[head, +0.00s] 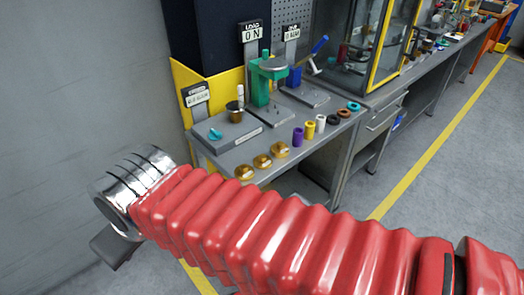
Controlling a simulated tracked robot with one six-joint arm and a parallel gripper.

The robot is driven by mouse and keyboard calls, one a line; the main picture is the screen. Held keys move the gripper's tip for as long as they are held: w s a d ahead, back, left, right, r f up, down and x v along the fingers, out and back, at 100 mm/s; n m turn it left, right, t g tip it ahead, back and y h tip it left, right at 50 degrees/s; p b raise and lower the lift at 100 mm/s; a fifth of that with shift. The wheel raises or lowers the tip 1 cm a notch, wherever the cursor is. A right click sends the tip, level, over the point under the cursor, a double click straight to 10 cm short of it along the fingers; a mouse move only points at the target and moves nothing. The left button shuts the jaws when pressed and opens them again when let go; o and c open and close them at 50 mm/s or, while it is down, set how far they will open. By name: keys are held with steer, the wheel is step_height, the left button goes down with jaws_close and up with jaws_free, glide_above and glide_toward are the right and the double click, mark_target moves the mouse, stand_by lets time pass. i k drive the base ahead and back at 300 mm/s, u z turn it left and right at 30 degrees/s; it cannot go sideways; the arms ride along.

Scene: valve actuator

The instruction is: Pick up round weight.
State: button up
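Three round brass weights stand in a slanting row along the front left edge of the grey workbench: a near one (244,173), a middle one (262,162) and a far one (280,150). My red arm crosses the lower picture in front of the bench, its silver end joint at the left. A dark grey block below that joint, perhaps part of my gripper (116,246), hangs left of the bench and apart from the weights. Its fingers cannot be made out, so its opening is hidden.
Behind the weights is a grey platform (222,137) with a dark cup (235,113). A green press (267,82) stands further back. Several small coloured rings and cylinders (309,130) line the front edge to the right. A grey wall (80,80) is at left. Floor right of the bench is clear.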

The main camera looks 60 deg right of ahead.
mark_target(279, 150)
steer(key=u, duration=1.05)
steer(key=k, duration=1.65)
steer(key=z, duration=1.1)
steer(key=i, duration=0.65)
steer(key=u, duration=0.05)
